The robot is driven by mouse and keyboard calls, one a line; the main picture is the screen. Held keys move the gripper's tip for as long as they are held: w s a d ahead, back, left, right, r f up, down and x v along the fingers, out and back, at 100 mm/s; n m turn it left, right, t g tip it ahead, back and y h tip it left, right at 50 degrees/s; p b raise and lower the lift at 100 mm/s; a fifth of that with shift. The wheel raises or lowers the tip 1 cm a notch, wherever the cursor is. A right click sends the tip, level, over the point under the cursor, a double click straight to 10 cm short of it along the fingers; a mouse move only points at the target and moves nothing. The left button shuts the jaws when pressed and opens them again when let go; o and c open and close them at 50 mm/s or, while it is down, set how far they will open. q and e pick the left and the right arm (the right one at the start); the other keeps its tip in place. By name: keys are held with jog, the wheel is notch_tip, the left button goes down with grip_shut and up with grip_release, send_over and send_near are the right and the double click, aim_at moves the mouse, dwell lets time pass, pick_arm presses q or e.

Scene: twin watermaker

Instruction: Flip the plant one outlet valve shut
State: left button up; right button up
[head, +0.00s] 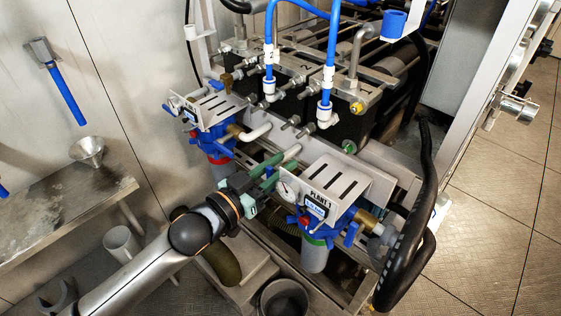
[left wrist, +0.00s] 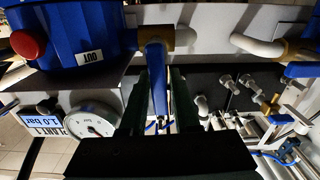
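The plant one unit, marked PLANT 1 (head: 320,195), has a blue filter head (head: 322,228) and a round gauge (head: 287,189). In the left wrist view, its blue head (left wrist: 75,35) carries an OUT label and a red knob. A brass fitting (left wrist: 183,39) beside the OUT label bears the blue outlet valve handle (left wrist: 156,68), which points down in that picture. My left gripper (head: 268,172) reaches in beside the gauge. In the left wrist view its green fingers (left wrist: 157,95) stand apart, with the handle between them. Contact cannot be told. My right gripper is out of view.
A second unit with a blue head (head: 205,138) stands behind left. White pipes (head: 257,132) and blue hoses (head: 332,55) run close behind my gripper. A thick black hose (head: 412,235) hangs at the right. A metal bench (head: 70,210) stands at the left.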

pick_arm(q)
jog(key=shift+w+d, duration=0.15)
grip_shut()
dwell(0.4)
